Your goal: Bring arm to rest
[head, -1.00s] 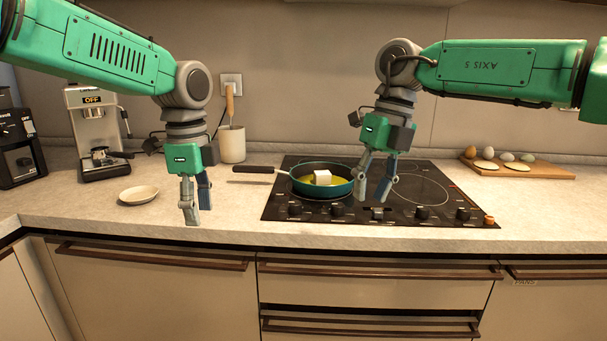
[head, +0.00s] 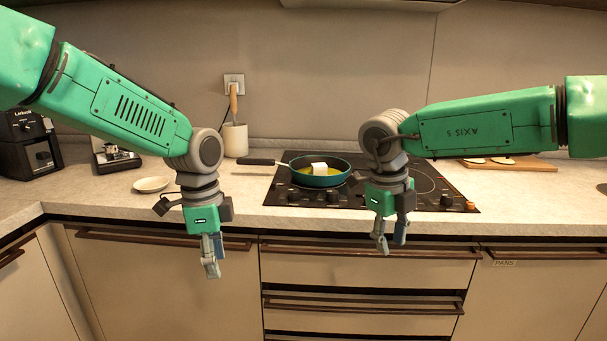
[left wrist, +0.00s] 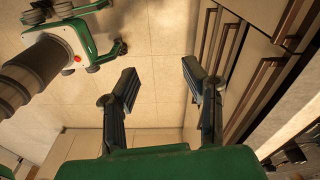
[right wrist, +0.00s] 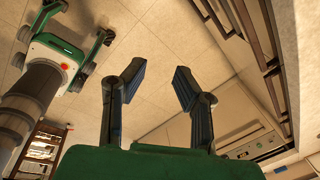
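My left gripper (head: 212,256) hangs pointing down in front of the counter's front edge, left of the pan. In the left wrist view its fingers (left wrist: 162,85) stand apart with nothing between them. My right gripper (head: 391,238) hangs pointing down in front of the stove's front edge, right of the pan. In the right wrist view its fingers (right wrist: 160,80) are apart and empty, with floor behind them. Both grippers are clear of the things on the counter.
A small plate (head: 152,184) and a white utensil pot (head: 235,140) stand left. A wooden board (head: 530,163) lies right. Drawer handles (head: 370,252) jut out below the counter.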

